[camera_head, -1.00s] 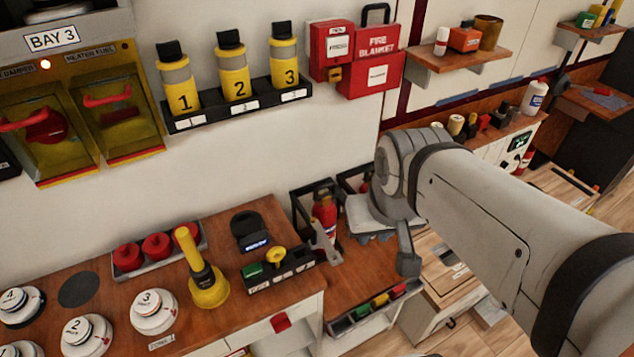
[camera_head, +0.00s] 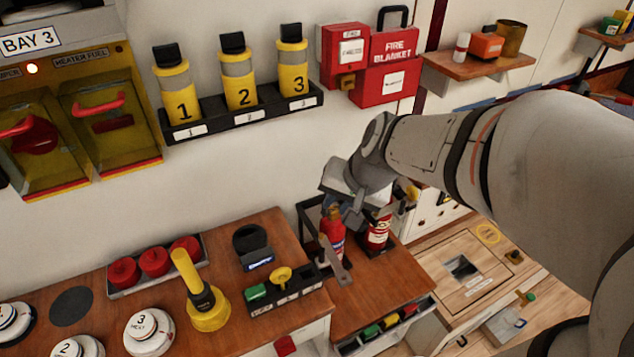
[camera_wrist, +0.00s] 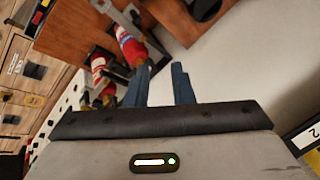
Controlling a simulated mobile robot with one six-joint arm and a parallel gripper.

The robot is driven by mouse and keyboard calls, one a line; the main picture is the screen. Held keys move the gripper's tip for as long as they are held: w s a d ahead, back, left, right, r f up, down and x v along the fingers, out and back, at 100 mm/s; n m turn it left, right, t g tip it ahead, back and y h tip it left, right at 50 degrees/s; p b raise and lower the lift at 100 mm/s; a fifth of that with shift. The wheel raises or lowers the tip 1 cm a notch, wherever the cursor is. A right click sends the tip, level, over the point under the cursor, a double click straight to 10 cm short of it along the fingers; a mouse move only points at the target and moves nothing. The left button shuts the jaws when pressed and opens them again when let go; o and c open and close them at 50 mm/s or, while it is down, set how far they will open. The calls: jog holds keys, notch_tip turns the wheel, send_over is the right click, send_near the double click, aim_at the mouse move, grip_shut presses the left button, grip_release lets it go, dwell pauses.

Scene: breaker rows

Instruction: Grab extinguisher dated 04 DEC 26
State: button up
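Two red fire extinguishers stand at the far end of the wooden counter. The left one (camera_head: 332,238) has a blue-and-white label and sits in a dark frame; the right one (camera_head: 377,236) has a white label. No date is readable on either. My gripper (camera_head: 352,208) is close above them, by the wall, and partly covers their tops. In the wrist view my gripper (camera_wrist: 160,76) has its two dark blue fingers apart with nothing between them. The blue-labelled extinguisher (camera_wrist: 131,47) lies just beyond the left finger, and the other extinguisher (camera_wrist: 98,66) is farther left.
A grey angled handle or bracket (camera_head: 335,262) stands in front of the left extinguisher. A yellow plunger-like tool (camera_head: 207,310) and a black holder (camera_head: 285,288) stand on the counter to the left. Yellow numbered canisters (camera_head: 240,85) and a fire blanket box (camera_head: 390,70) are on the wall above.

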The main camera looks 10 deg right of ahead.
jog(key=w+d+f+m+b, duration=0.1)
jog(key=w+f+m, duration=0.2)
jog(key=w+f, duration=0.3)
jog(key=w+d+f+m+t+b, duration=0.1)
jog(key=w+f+m+b, duration=0.1)
jog(key=w+f, duration=0.4)
jog(key=w+d+f+m+t+b, duration=0.1)
jog(key=w+f+m, duration=0.4)
jog(key=w+f, duration=0.2)
jog(key=shift+w+d+f+h+b, duration=0.1)
jog(key=shift+d+f+h+b, duration=0.15)
jog(key=shift+h+b, duration=0.05)
jog(key=shift+c, duration=0.3)
grip_shut()
jog(key=shift+w+r, duration=0.1)
jog(key=shift+r, duration=0.05)
